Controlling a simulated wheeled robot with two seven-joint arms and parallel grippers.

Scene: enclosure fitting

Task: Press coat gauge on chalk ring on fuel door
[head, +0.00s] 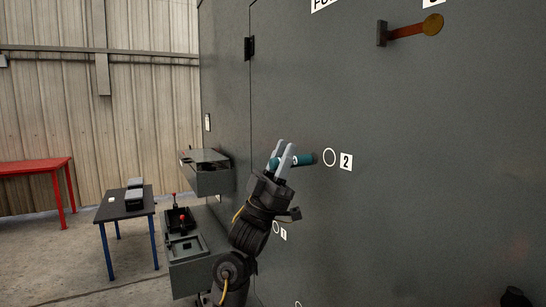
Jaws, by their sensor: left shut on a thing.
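The coat gauge (306,159) is a teal cylinder held roughly level in my left gripper (284,150), which is shut on it. Its right end points at a white chalk ring (329,157) beside a label "2" (346,162) on the grey fuel door (420,130). A narrow gap shows in the picture between gauge and ring; I cannot tell its depth from the door. A second chalk ring (276,228) by a label "1" is lower, partly next to my arm. A third ring (298,304) is cut by the bottom edge. My right gripper is not visible.
A dark table (112,210) and red table (30,167) stand farther left.

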